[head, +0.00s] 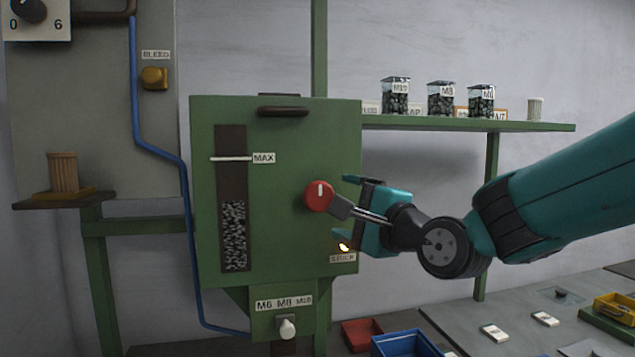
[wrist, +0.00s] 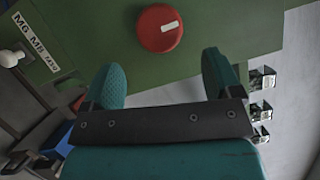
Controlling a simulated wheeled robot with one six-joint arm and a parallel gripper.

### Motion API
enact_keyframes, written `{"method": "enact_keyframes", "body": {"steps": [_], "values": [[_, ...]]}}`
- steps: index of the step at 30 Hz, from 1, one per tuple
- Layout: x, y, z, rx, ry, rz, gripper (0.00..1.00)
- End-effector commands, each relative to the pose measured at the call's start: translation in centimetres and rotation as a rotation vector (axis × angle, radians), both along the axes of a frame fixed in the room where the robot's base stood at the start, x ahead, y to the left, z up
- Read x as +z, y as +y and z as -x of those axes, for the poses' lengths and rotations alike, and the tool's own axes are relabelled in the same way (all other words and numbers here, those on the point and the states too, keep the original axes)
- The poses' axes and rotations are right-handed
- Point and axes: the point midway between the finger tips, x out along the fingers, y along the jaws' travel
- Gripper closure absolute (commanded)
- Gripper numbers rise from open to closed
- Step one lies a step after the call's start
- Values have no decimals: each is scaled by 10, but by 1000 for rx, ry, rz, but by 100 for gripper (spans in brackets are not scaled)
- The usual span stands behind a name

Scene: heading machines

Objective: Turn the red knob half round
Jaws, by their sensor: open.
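The red knob (head: 319,197) is on the front of the green machine (head: 290,130), right of its level window. It is round, with a white mark that points nearly straight up in the head view. In the wrist view the red knob (wrist: 160,28) lies beyond the fingertips, roughly midway between them, and its mark slants slightly. My gripper (head: 345,210) is open and empty, just right of the knob in the head view. In the wrist view both teal fingers of my gripper (wrist: 163,80) are spread apart, with a gap between them and the knob.
A lit lamp (head: 343,247) sits below the knob, above a small label. A white selector (head: 287,328) is on the lower box. A shelf (head: 540,126) with several jars is at right. A blue hose (head: 160,152) runs down the left. Bins and a bench (head: 520,320) are lower right.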

Motion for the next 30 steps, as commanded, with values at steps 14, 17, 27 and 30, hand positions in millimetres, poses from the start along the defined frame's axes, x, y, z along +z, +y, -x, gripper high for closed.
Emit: {"method": "enact_keyframes", "body": {"steps": [14,17,27,30], "values": [[8,51,-64,0,0,1,16],[7,54,-68,-1,1,1,16],[6,54,-69,0,0,1,32],[6,54,-69,0,0,1,55]]}}
